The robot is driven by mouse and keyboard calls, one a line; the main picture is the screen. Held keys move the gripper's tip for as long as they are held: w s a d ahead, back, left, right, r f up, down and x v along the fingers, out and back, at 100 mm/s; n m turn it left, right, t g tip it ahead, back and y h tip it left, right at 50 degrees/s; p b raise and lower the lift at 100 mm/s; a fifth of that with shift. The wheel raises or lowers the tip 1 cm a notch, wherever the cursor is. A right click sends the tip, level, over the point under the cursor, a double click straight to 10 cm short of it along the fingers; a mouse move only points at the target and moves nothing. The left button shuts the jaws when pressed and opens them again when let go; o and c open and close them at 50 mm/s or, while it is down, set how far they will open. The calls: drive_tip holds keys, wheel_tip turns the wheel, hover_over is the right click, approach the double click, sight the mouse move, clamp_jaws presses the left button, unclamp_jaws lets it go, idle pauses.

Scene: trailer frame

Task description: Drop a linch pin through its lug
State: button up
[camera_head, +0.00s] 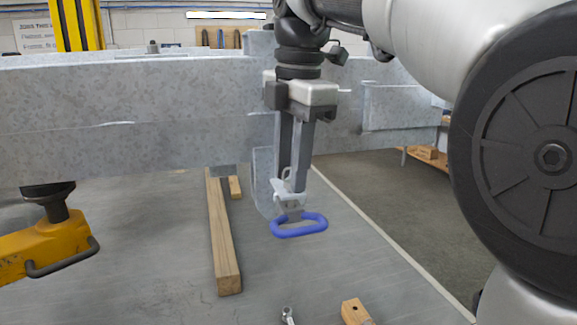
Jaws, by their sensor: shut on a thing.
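My gripper (290,187) points straight down in front of the galvanised trailer frame (130,110). Its fingers are close together on a small light-grey metal piece, which appears to be the linch pin (289,197). A blue oval loop (299,226) shows just below it; I cannot tell whether the loop is joined to the pin. A rounded grey plate (263,185), perhaps the lug, hangs from the frame just left of and behind the fingers. Its hole is not visible, and the pin's shank cannot be made out.
A long wooden batten (222,235) lies on the grey surface under the frame. A yellow jack-like tool (45,245) stands at left. A wooden block (356,312) and a small metal part (287,316) lie at the front. My arm fills the right side.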

drive_tip(key=o, duration=1.1)
drive_tip(key=shift+o, duration=0.2)
drive_tip(key=shift+r, duration=0.1)
wheel_tip(320, 180, up, 17)
drive_tip(key=s+d+p, duration=0.1)
drive_tip(key=p, duration=0.6)
drive_tip(key=shift+s+p, duration=0.3)
drive_tip(key=shift+p, duration=0.1)
drive_tip(key=shift+d, duration=0.1)
drive_tip(key=s+d+f+m+t, duration=0.1)
drive_tip(key=s+d+f+m, duration=0.2)
drive_tip(key=f+m, duration=0.5)
drive_tip(key=s+d+f+m+t, duration=0.2)
drive_tip(key=s+d+f+m, duration=0.2)
drive_tip(key=s+f+m, duration=0.2)
drive_tip(key=s+d+f+m+t, duration=0.1)
drive_tip(key=s+d+f+m, duration=0.3)
drive_tip(key=f+m, duration=0.6)
wheel_tip(320, 180, down, 3)
drive_tip(key=shift+s+d+r+t+h, duration=0.2)
drive_tip(key=shift+s+t+h, duration=0.1)
drive_tip(key=shift+s, duration=0.45)
